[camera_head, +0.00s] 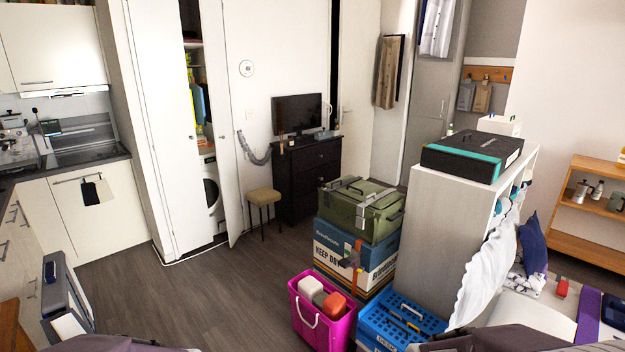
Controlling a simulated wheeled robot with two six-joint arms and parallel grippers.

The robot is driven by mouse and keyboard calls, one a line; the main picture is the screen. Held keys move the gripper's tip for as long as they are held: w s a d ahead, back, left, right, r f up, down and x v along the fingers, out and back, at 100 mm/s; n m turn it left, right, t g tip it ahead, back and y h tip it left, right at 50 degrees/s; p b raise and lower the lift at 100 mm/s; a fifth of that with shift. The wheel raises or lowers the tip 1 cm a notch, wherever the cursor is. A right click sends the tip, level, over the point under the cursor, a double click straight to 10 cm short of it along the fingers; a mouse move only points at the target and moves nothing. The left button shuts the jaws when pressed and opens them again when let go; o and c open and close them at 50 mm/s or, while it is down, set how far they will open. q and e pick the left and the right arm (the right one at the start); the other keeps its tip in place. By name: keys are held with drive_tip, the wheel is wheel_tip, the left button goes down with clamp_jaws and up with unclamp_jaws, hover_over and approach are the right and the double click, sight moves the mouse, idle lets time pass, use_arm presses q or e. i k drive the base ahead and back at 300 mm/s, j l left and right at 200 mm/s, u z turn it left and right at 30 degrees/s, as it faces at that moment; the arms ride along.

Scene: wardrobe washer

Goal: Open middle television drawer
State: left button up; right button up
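The black television dresser (285,190) stands against the back wall with a flat television (298,114) on top. Its drawers are stacked on the front, and the middle drawer (318,178) looks shut, flush with the others. The lower right of the dresser front is partly hidden behind a green case. Neither of my grippers shows clearly; only dark grey parts that seem to be my arms show along the bottom edge.
A stool (263,197) stands left of the dresser. The green case (361,209) sits on a blue and white box (345,262), with a magenta basket (310,318) and a blue crate (372,333) in front. A white shelf (437,235) stands right. Grey floor (215,290) at centre-left is clear.

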sight(303, 182)
drive_tip(key=i+j+u, duration=0.35)
drive_tip(key=i, duration=0.3)
drive_tip(key=i+u, duration=0.35)
drive_tip(key=i, duration=0.35)
drive_tip(key=i+l+u, duration=0.15)
drive_tip(key=i+u, duration=0.2)
drive_tip(key=i, duration=0.3)
drive_tip(key=i+z, duration=0.15)
drive_tip(key=i, duration=0.6)
drive_tip(key=i+z, duration=0.2)
drive_tip(key=i, duration=0.55)
drive_tip(key=i+j+z, duration=0.15)
drive_tip(key=i, duration=0.55)
drive_tip(key=i+l+z, duration=0.1)
drive_tip(key=i+z, duration=0.8)
drive_tip(key=i+j+z, duration=0.2)
drive_tip(key=i+z, duration=0.25)
drive_tip(key=i+l+z, duration=0.2)
drive_tip(key=i, duration=0.4)
drive_tip(key=i+z, duration=0.25)
drive_tip(key=i, duration=0.3)
